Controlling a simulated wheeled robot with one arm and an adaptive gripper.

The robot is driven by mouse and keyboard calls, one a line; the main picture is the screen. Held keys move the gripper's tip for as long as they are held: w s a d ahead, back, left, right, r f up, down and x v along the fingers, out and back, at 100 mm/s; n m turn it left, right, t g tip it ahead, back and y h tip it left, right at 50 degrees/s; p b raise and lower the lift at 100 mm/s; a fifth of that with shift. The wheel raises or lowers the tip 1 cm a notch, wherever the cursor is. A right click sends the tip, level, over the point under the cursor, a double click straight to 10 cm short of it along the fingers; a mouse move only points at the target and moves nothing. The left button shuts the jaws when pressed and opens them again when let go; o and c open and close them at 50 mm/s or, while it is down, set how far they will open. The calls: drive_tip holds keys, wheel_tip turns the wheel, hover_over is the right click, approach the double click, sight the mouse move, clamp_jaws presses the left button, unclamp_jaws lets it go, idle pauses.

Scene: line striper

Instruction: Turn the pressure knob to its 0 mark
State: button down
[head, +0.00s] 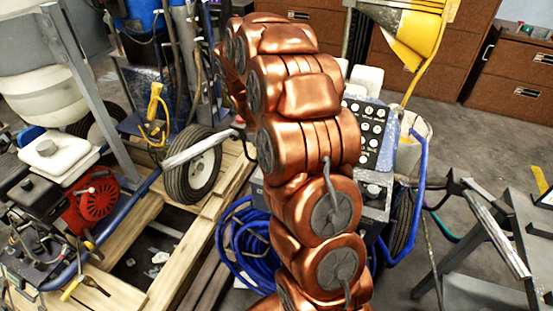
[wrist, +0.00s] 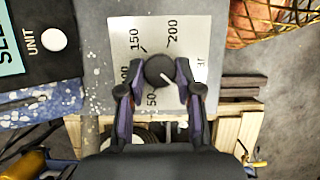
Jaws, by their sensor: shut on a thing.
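The pressure knob (wrist: 160,71) is round and black with a pale pointer line, which points to the lower right in the wrist view. It sits on a light dial plate (wrist: 200,28) printed with 150, 200 and 50. Another number at the left is partly covered by a finger, and letters at the right are partly hidden. I cannot make out the 0 mark. My gripper (wrist: 158,88) is shut on the knob, one finger on each side. In the head view my copper-coloured arm hides the gripper.
A black panel with a white UNIT button (wrist: 54,40) lies left of the dial. In the head view a button panel (head: 369,128), a blue hose coil (head: 240,245) and blue tubing (head: 417,190) are close to my arm. A grey metal stand (head: 480,255) is at the right.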

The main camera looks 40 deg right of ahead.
drive_tip(key=c, duration=0.8)
unclamp_jaws()
drive_tip(key=shift+o, duration=0.2)
drive_tip(key=v, duration=1.2)
drive_tip(key=shift+s+r, duration=0.1)
drive_tip(key=shift+s, duration=0.05)
